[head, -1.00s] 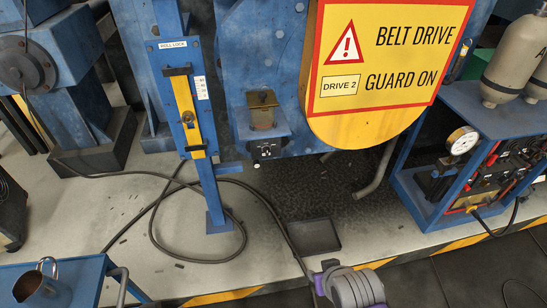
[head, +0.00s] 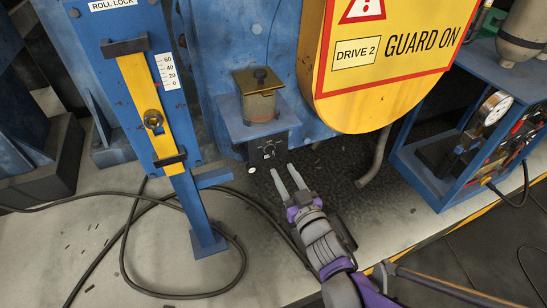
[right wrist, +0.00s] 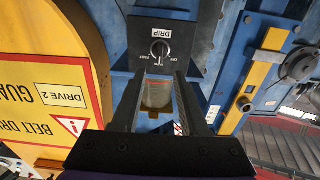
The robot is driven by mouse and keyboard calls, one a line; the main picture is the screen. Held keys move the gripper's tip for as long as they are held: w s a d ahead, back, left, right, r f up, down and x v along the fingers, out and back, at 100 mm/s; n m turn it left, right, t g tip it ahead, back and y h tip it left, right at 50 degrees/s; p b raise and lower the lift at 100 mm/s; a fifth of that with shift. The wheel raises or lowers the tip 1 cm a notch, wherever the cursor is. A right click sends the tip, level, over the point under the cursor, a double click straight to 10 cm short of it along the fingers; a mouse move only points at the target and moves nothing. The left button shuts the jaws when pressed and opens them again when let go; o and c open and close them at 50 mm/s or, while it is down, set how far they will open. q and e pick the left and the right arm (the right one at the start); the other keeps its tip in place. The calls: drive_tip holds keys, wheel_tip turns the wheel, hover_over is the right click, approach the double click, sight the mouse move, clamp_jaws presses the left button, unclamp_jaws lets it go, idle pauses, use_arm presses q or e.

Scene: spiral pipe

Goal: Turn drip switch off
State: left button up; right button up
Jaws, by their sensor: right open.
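The drip switch (head: 269,151) is a small dark panel with a round knob, below a blue shelf on the machine's front. In the right wrist view it shows upside down, with a white DRIP label and a pale-marked knob (right wrist: 160,49). Small lettering flanks the knob; its exact setting is hard to tell. My right gripper (head: 284,168) is open and empty, its two fingers pointing up at the panel from just below. In the right wrist view the fingers (right wrist: 160,76) lie short of the knob, apparently not touching it. My left gripper is not in view.
A brass-coloured oil cup (head: 259,100) stands on the shelf above the switch. A yellow guard (head: 370,115) is to the right, a blue post with a yellow slide (head: 140,90) to the left. A blue cart with a gauge (head: 494,107) stands farther right. Black cable lies on the floor.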

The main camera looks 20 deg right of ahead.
sight(273, 153)
drive_tip(key=w, duration=0.3)
drive_tip(key=w+b, duration=0.1)
drive_tip(key=w, duration=0.3)
drive_tip(key=shift+w+d, duration=0.2)
drive_tip(key=shift+w, duration=0.1)
clamp_jaws()
